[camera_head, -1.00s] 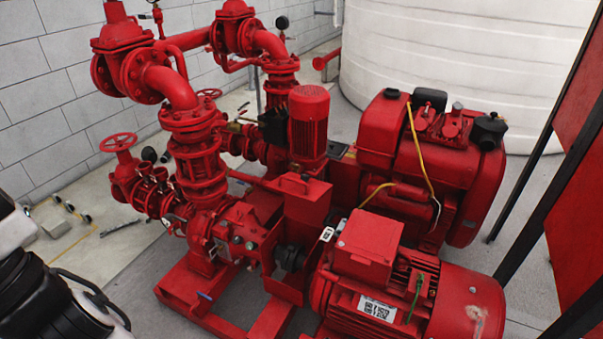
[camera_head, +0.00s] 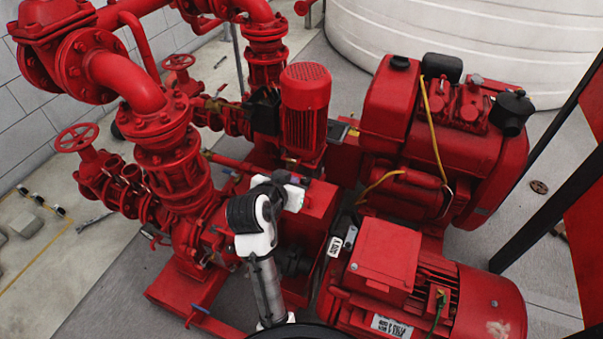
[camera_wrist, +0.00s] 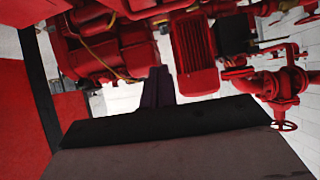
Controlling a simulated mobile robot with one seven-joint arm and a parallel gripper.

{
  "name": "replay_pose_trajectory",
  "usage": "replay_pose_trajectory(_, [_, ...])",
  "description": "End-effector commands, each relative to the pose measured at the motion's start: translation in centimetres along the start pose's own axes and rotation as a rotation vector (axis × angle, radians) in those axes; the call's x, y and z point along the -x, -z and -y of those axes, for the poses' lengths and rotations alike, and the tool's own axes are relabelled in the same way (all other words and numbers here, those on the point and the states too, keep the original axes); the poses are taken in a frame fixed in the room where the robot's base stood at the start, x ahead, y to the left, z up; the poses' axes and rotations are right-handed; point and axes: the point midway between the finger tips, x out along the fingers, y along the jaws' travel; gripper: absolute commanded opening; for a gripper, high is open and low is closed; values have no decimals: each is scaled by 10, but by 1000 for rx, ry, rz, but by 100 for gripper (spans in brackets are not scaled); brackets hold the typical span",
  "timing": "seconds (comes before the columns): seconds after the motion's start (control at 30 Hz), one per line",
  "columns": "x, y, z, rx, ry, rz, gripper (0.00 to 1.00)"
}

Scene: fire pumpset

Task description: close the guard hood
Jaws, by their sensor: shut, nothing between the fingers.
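The guard hood (camera_head: 318,222) is a red box-like cover between the pump and the electric motor in the head view. It looks raised, with the dark coupling (camera_head: 293,262) showing below it. My wrist hides part of its top and left side, including the handle. My gripper (camera_head: 297,190) is over the hood's top in the head view, at its far left part. Whether it touches the hood I cannot tell. In the wrist view the dark fingers (camera_wrist: 158,80) are together and hold nothing. The hood is not clearly recognisable there.
The red electric motor (camera_head: 430,295) stands right of the hood, and the diesel engine (camera_head: 440,150) behind it. The vertical red motor (camera_head: 305,110) rises behind the hood. Pump pipes and valves (camera_head: 165,150) crowd the left. Dark posts (camera_head: 555,205) stand at right.

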Motion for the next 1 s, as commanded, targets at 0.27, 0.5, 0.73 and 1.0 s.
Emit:
replay_pose_trajectory(0.27, [-29, -4, -6, -5, -21, 19, 0])
replay_pose_trajectory(0.5, [-80, -3, -7, -4, -19, 17, 0])
replay_pose_trajectory(0.73, [-94, -22, -6, -1, -14, 18, 0])
replay_pose_trajectory(1.0, [-87, -41, -5, -3, -13, 15, 0])
